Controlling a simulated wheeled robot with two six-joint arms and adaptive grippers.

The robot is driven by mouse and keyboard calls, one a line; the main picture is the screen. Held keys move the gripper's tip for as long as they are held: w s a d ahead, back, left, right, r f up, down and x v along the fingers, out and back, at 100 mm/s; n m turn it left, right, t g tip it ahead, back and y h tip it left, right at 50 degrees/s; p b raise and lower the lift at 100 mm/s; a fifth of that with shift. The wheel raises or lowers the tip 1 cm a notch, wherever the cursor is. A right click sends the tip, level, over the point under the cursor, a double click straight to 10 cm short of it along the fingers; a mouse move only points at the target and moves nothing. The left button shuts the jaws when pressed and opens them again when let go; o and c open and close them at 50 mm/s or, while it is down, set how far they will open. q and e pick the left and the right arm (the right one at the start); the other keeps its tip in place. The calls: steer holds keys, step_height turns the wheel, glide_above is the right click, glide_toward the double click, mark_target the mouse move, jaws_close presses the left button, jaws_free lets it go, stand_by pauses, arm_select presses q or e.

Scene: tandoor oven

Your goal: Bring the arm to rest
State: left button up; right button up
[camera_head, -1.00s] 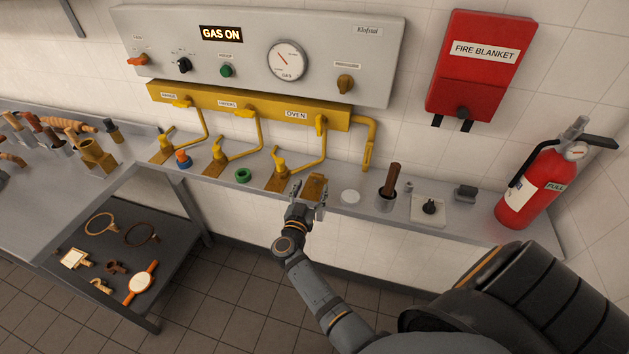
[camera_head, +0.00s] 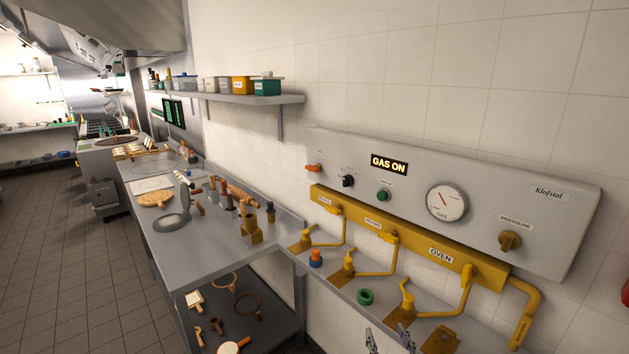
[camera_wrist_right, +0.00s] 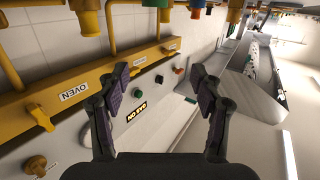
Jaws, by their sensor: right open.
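My right gripper (camera_head: 389,343) shows only at the bottom edge of the head view, its fingertips by the narrow shelf under the gas panel. In the right wrist view the gripper (camera_wrist_right: 162,90) is open, with nothing between its two dark finger pads. That view is rolled over, with the panel and the yellow manifold (camera_wrist_right: 75,90) beyond the fingers. A brass plate (camera_head: 440,340) lies on the shelf just right of the fingertips, apart from them in the picture. The rest of the right arm is out of the head view. My left gripper does not show.
The gas panel (camera_head: 460,190) reads GAS ON. Yellow valves and pipes (camera_head: 405,302) stand on the shelf near the gripper, with a green ring (camera_head: 365,297) and a blue-orange fitting (camera_head: 315,258). A steel table (camera_head: 215,245) with tools stands to the left. The tiled floor (camera_head: 80,260) is clear.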

steer(key=s+a+f+n+g+y, duration=0.2)
steer(key=s+f+g, duration=0.45)
steer(key=s, duration=0.45)
steer(key=s+d+m+g+h, duration=0.3)
steer(key=s+d+g+h, duration=0.35)
steer(key=s, duration=0.75)
steer(key=s+d+f+g+y+b, duration=0.1)
steer(key=s+d+f, duration=0.1)
steer(key=f, duration=1.3)
steer(key=s+d+f+g+y+b, duration=0.1)
steer(key=d+f, duration=0.1)
steer(key=f, duration=1.3)
steer(key=s+f+g, duration=0.1)
steer(key=s+f, duration=1.4)
steer(key=s, duration=0.3)
steer(key=shift+d+f, duration=0.4)
steer(key=shift+d, duration=0.05)
